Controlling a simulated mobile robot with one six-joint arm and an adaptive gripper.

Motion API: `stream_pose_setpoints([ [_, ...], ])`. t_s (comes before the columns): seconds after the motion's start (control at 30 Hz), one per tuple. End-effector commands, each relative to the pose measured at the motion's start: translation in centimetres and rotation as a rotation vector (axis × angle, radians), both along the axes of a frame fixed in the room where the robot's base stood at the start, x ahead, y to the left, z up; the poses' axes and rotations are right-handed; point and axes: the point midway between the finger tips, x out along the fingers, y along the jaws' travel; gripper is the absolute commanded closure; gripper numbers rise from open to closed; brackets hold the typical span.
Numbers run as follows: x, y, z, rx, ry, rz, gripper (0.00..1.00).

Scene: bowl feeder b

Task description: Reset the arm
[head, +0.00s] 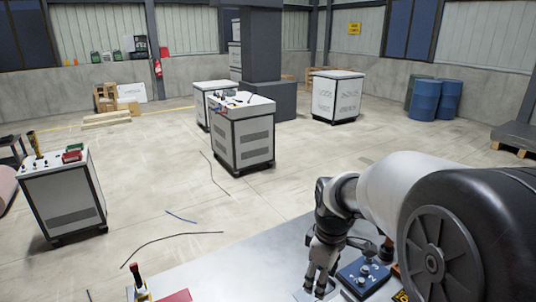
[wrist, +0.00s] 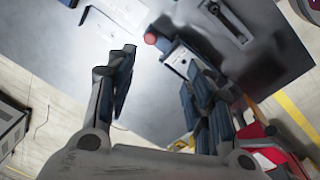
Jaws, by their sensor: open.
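My arm reaches in from the right side of the head view, with a white link and a dark round joint. I cannot tell how far the fingertips are above the table.
A red-topped item (head: 136,280) stands at the table's front left. Wheeled cabinets (head: 242,138) stand on the floor beyond. Blue barrels (head: 424,101) stand at the back right. The table's middle is clear.

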Motion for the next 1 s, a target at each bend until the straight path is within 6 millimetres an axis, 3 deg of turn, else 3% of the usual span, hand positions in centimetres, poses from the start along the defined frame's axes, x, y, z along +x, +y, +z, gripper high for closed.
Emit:
stream_pose_setpoints([
  [0.1,-4.2,-0.3,3.8,0.025,-0.058,-0.169,0.52],
  [0.3,-11.6,-0.7,7.4,0.086,-0.143,-0.455,0.52],
  [0.5,-18.7,-1.0,8.1,0.166,-0.219,-0.723,0.52],
  [0.6,-21.2,-1.1,7.7,0.203,-0.246,-0.827,0.52],
  [0.8,-23.6,-1.1,6.9,0.245,-0.27,-0.938,0.52],
  [1.0,-23.9,-1.1,6.9,0.25,-0.271,-0.952,0.52],
])
